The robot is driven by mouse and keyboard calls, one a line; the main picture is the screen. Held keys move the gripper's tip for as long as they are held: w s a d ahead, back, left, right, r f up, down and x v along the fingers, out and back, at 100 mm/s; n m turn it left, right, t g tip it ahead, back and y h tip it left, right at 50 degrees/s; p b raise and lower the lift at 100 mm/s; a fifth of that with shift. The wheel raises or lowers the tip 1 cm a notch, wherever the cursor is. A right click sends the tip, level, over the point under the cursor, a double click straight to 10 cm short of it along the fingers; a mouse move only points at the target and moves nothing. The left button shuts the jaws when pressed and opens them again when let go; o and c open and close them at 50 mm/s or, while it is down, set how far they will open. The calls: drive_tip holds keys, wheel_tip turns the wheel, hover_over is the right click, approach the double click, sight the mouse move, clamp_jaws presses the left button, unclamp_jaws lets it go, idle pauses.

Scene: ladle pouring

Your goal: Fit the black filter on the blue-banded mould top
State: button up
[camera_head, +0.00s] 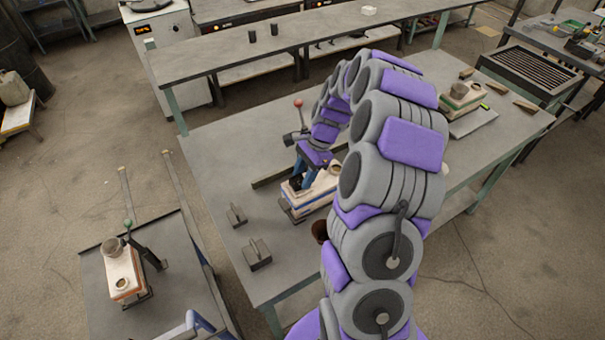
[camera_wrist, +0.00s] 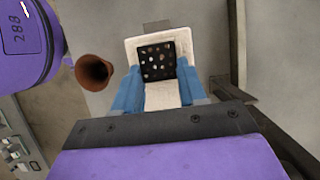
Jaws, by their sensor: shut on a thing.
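The blue-banded mould (camera_head: 318,201) stands on the middle table, a pale block with blue and orange lines on its side. Its white top (camera_wrist: 160,95) shows in the wrist view. The black filter (camera_wrist: 157,60), a square plate with several holes, is between the blue fingers of my gripper (camera_wrist: 158,80), which is shut on it. The filter overlaps the mould's white top in the wrist view; I cannot tell whether it touches or is seated. In the head view my gripper (camera_head: 298,182) is over the left part of the mould, and the arm hides some of it.
A brown cone-shaped cup (camera_wrist: 93,72) is beside the mould. Two grey blocks with handles (camera_head: 236,215) (camera_head: 257,254) lie on the table to the left. A red-knobbed lever (camera_head: 298,103) rises behind. Another mould (camera_head: 122,275) stands on the low left table.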

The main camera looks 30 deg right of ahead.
drive_tip(key=shift+a+f, duration=0.1)
drive_tip(key=shift+a, duration=0.2)
drive_tip(key=shift+d+f, duration=0.1)
drive_tip(key=shift+d+f, duration=0.15)
drive_tip(key=shift+d, duration=0.3)
drive_tip(key=shift+f, duration=0.15)
